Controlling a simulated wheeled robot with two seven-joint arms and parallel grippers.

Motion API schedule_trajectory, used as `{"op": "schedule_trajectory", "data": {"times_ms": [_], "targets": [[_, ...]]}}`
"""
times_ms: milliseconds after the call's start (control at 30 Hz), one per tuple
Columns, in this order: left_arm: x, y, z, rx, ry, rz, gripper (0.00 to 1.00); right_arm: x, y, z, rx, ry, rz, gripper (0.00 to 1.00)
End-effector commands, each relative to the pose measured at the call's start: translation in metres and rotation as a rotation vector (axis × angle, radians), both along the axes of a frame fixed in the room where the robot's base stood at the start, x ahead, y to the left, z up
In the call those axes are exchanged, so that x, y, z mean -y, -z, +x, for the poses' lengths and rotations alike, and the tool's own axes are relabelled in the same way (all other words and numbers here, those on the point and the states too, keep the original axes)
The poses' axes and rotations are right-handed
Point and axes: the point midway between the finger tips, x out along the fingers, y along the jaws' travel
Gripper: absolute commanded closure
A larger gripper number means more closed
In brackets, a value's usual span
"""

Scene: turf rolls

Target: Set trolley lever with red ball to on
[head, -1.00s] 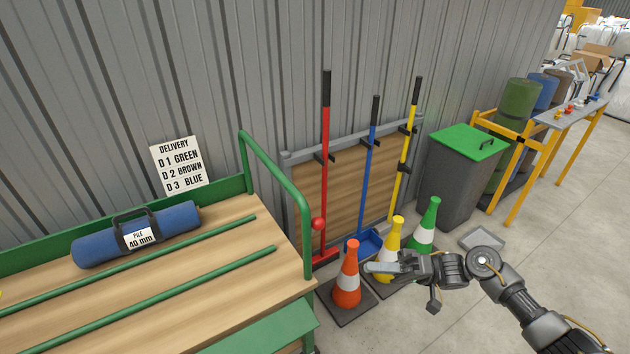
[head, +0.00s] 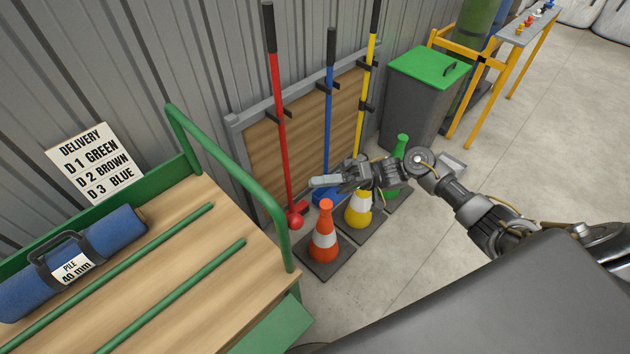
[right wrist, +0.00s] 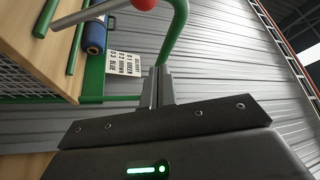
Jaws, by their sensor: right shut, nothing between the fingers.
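The trolley (head: 259,192) has a green tube frame and a wooden deck. The lever's red ball (head: 295,219) shows just beyond the trolley's right-hand end rail in the head view; its stem is hard to make out, so I cannot tell the lever's setting. The red ball also shows at the top edge of the right wrist view (right wrist: 144,4), cut off by the frame. My right gripper (head: 314,182) is shut and empty, pointing left, just above and right of the ball in the head view, apart from it. My left gripper is not in view.
An orange cone (head: 324,238), a yellow cone (head: 358,212) and a green cone (head: 401,148) stand right of the trolley. Red, blue and yellow long-handled tools hang on a wooden board (head: 262,150). A blue roll (head: 110,238) lies on the deck.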

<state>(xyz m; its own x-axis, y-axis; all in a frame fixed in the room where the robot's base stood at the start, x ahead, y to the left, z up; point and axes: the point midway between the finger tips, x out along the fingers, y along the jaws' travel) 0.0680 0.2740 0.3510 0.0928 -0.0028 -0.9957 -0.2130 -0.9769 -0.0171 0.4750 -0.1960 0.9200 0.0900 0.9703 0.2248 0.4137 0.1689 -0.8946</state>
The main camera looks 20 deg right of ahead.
Motion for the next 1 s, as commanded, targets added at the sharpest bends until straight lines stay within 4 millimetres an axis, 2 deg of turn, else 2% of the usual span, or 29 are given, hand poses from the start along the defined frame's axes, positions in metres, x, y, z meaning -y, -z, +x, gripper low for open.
{"op": "schedule_trajectory", "data": {"times_ms": [33,400,533,700,1000], "targets": [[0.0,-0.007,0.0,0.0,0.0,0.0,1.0,-0.009,-0.007,0.001,0.002,-0.002,0.005,1.0],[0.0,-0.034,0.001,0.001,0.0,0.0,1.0,-0.082,-0.024,0.007,0.001,-0.002,0.004,1.0],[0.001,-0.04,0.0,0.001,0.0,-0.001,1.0,-0.077,-0.013,-0.011,-0.003,0.0,0.001,1.0],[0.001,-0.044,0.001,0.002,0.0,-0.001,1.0,-0.075,-0.005,-0.024,-0.001,0.001,0.0,1.0],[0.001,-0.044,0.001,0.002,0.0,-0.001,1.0,-0.074,-0.002,-0.028,0.001,0.001,0.001,1.0]]}}
